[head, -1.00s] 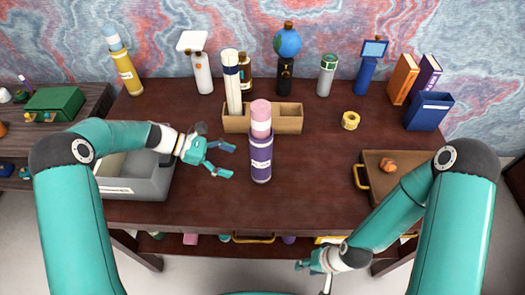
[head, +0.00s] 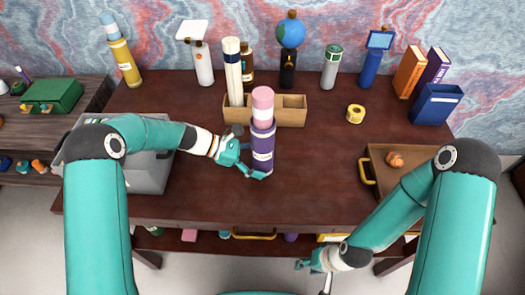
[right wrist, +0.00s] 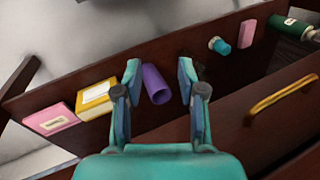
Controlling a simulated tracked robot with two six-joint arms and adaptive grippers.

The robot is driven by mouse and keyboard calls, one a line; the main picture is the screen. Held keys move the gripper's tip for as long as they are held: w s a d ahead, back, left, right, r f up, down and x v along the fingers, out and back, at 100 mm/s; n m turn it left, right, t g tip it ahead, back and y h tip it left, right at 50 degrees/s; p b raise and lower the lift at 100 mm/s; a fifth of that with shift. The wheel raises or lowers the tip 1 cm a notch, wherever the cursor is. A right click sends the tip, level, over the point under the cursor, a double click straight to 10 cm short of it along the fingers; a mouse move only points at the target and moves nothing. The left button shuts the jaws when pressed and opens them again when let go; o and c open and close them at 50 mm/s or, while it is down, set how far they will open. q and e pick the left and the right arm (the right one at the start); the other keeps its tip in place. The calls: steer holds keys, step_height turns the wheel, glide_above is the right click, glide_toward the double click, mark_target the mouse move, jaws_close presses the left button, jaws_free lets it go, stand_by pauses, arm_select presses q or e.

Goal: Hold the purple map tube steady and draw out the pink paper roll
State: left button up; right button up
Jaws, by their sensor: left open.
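The purple map tube (head: 262,155) stands upright near the middle of the desk, with a white label on its side. The pink paper roll (head: 263,98) sticks out of its top, with a white band below the pink end. My left gripper (head: 256,158) is open at the tube's left side, one finger low across its front left edge. Whether it touches the tube, I cannot tell. My right gripper (head: 308,265) is low in front of the desk, far from the tube. In the right wrist view its fingers (right wrist: 159,78) are apart and nothing is held.
A wooden box (head: 290,112) with a white tube in it stands just behind the map tube. A grey bin (head: 146,176) is at left, a brown tray (head: 405,184) at right. Yellow tape (head: 356,113) lies behind right. A shelf below holds a purple hollow cylinder (right wrist: 156,85).

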arm_select(q)
steer(key=c, duration=0.8)
steer(key=shift+o, duration=0.2)
